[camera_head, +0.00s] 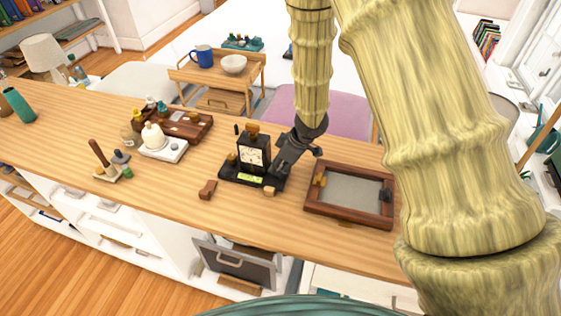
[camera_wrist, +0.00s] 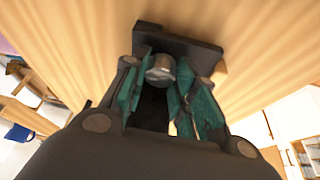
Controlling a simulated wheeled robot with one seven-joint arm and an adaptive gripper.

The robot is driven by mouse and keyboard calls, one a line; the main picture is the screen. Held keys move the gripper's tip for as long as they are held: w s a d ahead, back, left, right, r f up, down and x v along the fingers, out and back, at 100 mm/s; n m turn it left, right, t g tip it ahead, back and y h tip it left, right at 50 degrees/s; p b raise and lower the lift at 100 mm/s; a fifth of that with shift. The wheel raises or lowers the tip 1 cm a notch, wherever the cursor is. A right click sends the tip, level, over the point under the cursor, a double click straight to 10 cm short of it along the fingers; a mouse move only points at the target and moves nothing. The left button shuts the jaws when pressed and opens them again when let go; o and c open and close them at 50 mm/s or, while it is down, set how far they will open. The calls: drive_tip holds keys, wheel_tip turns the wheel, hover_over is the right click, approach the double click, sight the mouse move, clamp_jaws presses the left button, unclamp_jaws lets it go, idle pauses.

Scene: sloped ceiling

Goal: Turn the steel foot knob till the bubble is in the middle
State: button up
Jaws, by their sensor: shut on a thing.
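A small dark clock-like instrument (camera_head: 254,154) with a pale dial stands upright on a black base (camera_head: 236,179) on the wooden counter. A bright yellow-green level vial (camera_head: 250,178) lies at its front; the bubble is too small to make out. My gripper (camera_head: 283,167) reaches down at the right end of the base. In the wrist view the steel foot knob (camera_wrist: 160,70) sits between the two teal-padded fingers, at the edge of the dark base (camera_wrist: 180,44). The fingers are shut on the knob.
A wooden framed tray (camera_head: 318,207) lies close to the right of the instrument. A small brown block (camera_head: 207,189) lies at front left. A white stand (camera_head: 163,151) and dark wooden tray (camera_head: 190,123) are further left. Bare counter lies between.

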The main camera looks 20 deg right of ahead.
drive_tip(key=shift+w+r+n+p, duration=0.1)
drive_tip(key=shift+r+n+p, duration=0.15)
drive_tip(key=shift+n+p, duration=1.25)
drive_tip(key=shift+f+g+y+p, duration=0.2)
drive_tip(key=shift+g+y+p, duration=0.15)
drive_tip(key=shift+p, duration=0.8)
drive_tip(key=o, duration=1)
drive_tip(key=v, duration=1.2)
drive_tip(key=shift+w, duration=0.1)
